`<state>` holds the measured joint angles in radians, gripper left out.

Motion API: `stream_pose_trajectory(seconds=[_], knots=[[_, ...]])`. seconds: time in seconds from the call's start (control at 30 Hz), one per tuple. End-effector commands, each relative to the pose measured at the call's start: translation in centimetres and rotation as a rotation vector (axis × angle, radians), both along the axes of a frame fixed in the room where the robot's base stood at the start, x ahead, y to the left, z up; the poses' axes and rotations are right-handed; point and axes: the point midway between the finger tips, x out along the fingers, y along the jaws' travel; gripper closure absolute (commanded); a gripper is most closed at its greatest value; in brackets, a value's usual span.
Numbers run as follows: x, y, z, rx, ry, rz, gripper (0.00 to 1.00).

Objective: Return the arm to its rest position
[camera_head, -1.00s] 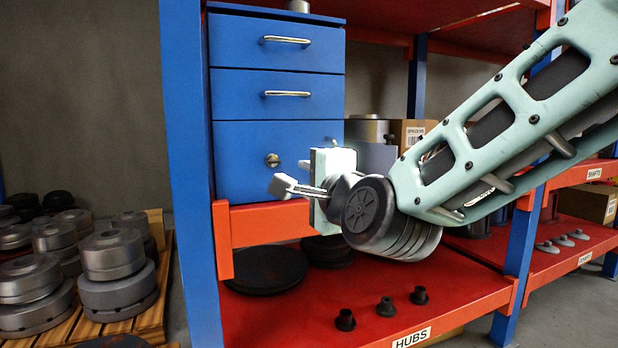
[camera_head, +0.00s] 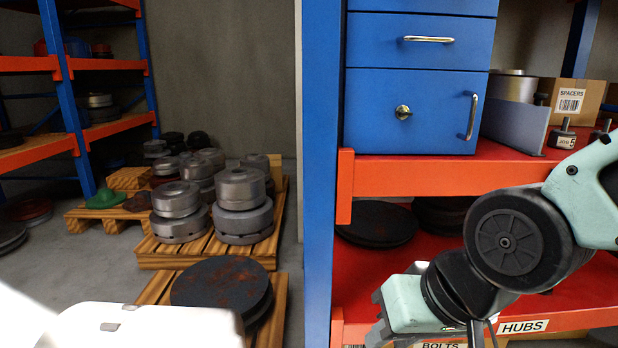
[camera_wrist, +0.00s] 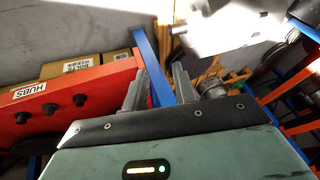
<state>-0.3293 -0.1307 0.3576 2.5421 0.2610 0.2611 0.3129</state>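My arm (camera_head: 520,240) comes in from the right edge of the head view and bends down in front of the rack's lower red shelf. My gripper's pale green body shows low in that view, and its fingertips are not clear there. In the wrist view my gripper (camera_wrist: 158,85) has two grey fingers standing apart, with nothing held between them. The gripper is clear of the blue drawer cabinet (camera_head: 375,110), which stands above and behind it with its visible drawers and door shut.
The rack's blue post (camera_head: 321,180) stands left of my arm. Pallets with grey rotor parts (camera_head: 243,205) and a dark disc (camera_head: 220,285) lie on the floor to the left. A spacers box (camera_head: 572,98) is on the upper shelf. The wrist view shows several hubs (camera_wrist: 50,107) on a red shelf.

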Motion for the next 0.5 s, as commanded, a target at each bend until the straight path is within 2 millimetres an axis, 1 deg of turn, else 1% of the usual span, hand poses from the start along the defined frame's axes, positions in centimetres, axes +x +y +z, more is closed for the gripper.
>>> stream_pose_trajectory(seconds=[0.03, 0.1, 0.27, 0.33, 0.5], knots=[[-1.7, -0.4, -0.9, -0.071, 0.044, 0.1, 0.73], [-3.9, -1.3, -1.9, -0.164, 0.105, 0.234, 0.73], [-8.2, -3.8, -3.1, -0.347, 0.238, 0.518, 0.73], [-8.3, -4.0, -0.9, -0.356, 0.243, 0.531, 0.73], [-8.3, -4.0, 2.6, -0.353, 0.241, 0.525, 0.73]])
